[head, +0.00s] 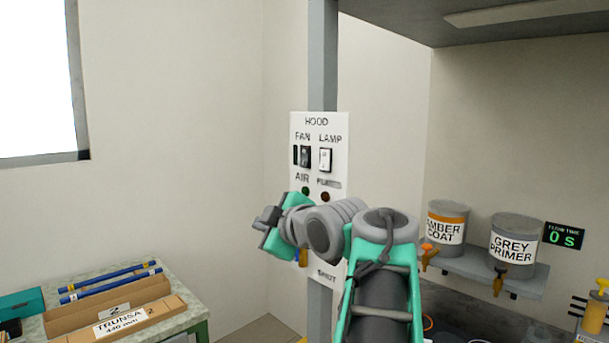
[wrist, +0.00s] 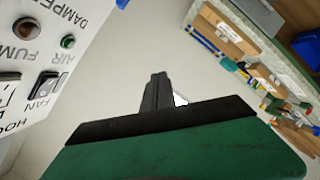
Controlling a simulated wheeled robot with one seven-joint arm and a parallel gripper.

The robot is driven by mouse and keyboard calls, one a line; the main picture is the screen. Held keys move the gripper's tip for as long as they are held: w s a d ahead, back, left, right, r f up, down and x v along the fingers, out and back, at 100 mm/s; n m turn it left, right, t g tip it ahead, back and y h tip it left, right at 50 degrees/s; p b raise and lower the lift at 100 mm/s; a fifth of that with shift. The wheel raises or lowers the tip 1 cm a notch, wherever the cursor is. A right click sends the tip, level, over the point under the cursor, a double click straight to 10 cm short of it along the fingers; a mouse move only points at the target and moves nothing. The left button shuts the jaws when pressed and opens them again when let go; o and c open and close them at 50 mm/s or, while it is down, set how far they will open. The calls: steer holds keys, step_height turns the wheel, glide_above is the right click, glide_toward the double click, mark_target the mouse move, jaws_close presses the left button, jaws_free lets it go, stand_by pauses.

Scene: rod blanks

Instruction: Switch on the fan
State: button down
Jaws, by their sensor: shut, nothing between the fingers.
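The fan switch (head: 305,156) is a dark rocker under the word FAN on the white HOOD panel (head: 311,122) in the head view. It also shows at the left of the wrist view (wrist: 45,86), where the panel is seen rotated. My gripper (head: 264,218) is shut and empty, below and left of the switch in the head view, apart from it. In the wrist view the closed fingers (wrist: 157,92) point away over open floor, to the right of the panel. My arm hides part of the lower panel in the head view.
A white lamp switch (head: 325,159) sits right beside the fan switch. Below are a green AIR light (head: 305,191) and a dark reddish light (head: 325,196). A table with boxes and blue rods (head: 110,281) stands at lower left. Paint dispensers (head: 447,222) stand at right.

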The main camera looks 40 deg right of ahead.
mark_target(304, 165)
steer(key=s+d+r+n+t, duration=0.1)
steer(key=s+d+r+n, duration=0.1)
steer(key=s+d+r, duration=0.1)
steer(key=s+d+r+n+t+h, duration=0.1)
steer(key=s+d+r+n, duration=0.2)
steer(key=s+r, duration=0.2)
step_height(304, 165, up, 3)
steer(key=shift+s+d+r+n+t+b, duration=0.1)
steer(key=shift+s+d+n+t+b, duration=0.2)
steer(key=shift+t+b, duration=0.1)
steer(key=shift+w, duration=0.15)
steer(key=w+d+p, duration=0.1)
steer(key=w, duration=0.2)
steer(key=w+d+p, duration=0.1)
steer(key=w+d, duration=0.1)
steer(key=w, duration=0.1)
steer(key=w+d+p, duration=0.2)
steer(key=w, duration=0.1)
steer(key=shift+w+d+f, duration=0.25)
steer(key=shift+w+f, duration=0.05)
steer(key=shift+w, duration=0.05)
steer(key=shift+d+f, duration=0.1)
steer(key=shift+d, duration=0.15)
